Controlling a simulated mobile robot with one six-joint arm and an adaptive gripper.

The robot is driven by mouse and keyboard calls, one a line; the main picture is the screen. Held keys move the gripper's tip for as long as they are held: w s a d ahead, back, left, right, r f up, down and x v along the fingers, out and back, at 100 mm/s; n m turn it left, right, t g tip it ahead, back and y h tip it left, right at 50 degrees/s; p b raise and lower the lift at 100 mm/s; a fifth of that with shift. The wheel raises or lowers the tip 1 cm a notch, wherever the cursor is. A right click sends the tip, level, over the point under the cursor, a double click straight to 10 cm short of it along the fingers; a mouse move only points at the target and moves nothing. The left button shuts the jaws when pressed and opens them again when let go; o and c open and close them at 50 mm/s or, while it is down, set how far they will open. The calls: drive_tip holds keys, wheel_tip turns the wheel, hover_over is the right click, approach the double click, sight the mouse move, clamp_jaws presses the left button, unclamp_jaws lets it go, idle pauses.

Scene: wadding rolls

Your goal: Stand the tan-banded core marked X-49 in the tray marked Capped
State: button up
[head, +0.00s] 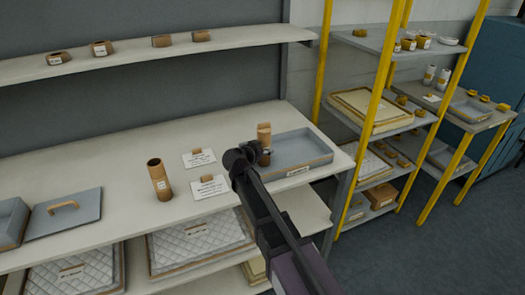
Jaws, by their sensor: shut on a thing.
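A grey tray (305,143) with a tan rim and a small front label sits at the right end of the bench. The label is too small to read. My gripper (262,152) is at the tray's left end, shut on a brown core (264,131). The core is upright, its top showing above the jaws; its lower part and any marking are hidden by my gripper. I cannot tell whether its base touches the tray floor. Another brown core (158,179) with a white label stands upright on the bench to the left, its mark unreadable.
Two white cards (199,158) (211,187) with tan holders lie between the standing core and my gripper. A grey lid (62,218) with a tan handle lies at left beside a grey bin (10,220). Short rolls (102,48) line the shelf above. A yellow-posted rack (385,70) stands right.

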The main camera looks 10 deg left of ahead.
drive_tip(key=shift+f, duration=0.2)
drive_tip(key=o, duration=1.2)
drive_tip(key=shift+c, duration=0.2)
drive_tip(key=shift+r, duration=0.2)
drive_tip(key=shift+s+r, duration=0.15)
drive_tip(key=shift+s, duration=0.1)
drive_tip(key=p+v, duration=0.4)
drive_tip(key=v, duration=0.7)
drive_tip(key=shift+s+a+p, duration=0.2)
drive_tip(key=shift+p, duration=0.1)
